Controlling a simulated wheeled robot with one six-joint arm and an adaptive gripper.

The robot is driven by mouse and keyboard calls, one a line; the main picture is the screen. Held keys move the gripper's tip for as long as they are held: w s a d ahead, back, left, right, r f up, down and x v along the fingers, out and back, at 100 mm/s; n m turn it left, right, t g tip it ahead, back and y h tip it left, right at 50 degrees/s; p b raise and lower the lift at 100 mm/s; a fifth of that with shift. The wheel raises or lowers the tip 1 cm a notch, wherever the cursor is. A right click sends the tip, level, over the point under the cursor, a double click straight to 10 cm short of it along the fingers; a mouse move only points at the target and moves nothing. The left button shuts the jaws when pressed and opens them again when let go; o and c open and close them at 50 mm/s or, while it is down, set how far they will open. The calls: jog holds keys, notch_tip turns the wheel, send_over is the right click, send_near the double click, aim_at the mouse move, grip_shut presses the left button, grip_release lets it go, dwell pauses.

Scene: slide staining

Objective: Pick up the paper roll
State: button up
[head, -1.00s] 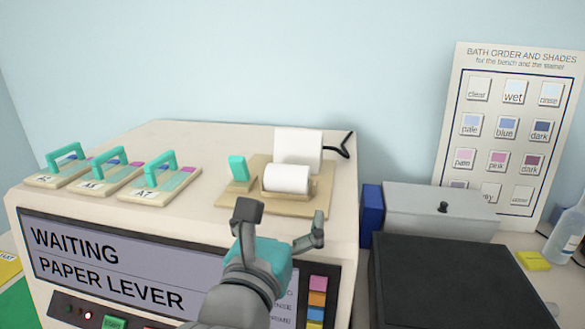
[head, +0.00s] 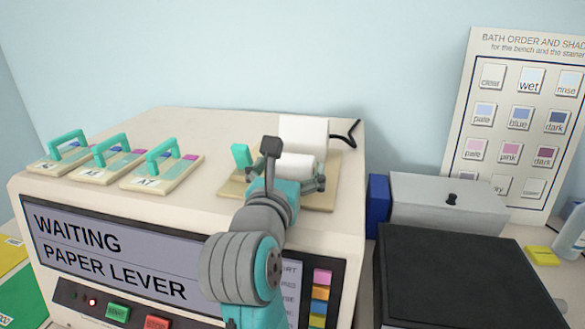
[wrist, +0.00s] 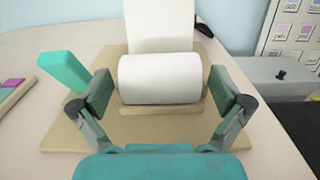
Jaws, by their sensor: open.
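The white paper roll (head: 296,165) lies on its side on a tan board (head: 318,198) on top of the staining machine, partly hidden by my gripper in the head view. In the wrist view the paper roll (wrist: 160,78) lies behind a low tan ledge (wrist: 160,109). My gripper (wrist: 165,92) is open, with one finger near each end of the roll; small gaps show on both sides. In the head view my gripper (head: 293,172) is at the front of the roll. A teal lever (head: 241,156) stands left of it.
A white upright block (head: 304,131) with a black cable stands right behind the roll. Several slide holders with teal handles (head: 113,144) sit to the left. A grey box (head: 440,202) and a black box (head: 455,275) stand right. The machine's display (head: 110,250) reads WAITING, PAPER LEVER.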

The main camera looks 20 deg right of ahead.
jog(key=shift+x, duration=1.2)
jog(key=c, duration=1.2)
jog(key=shift+r, duration=0.1)
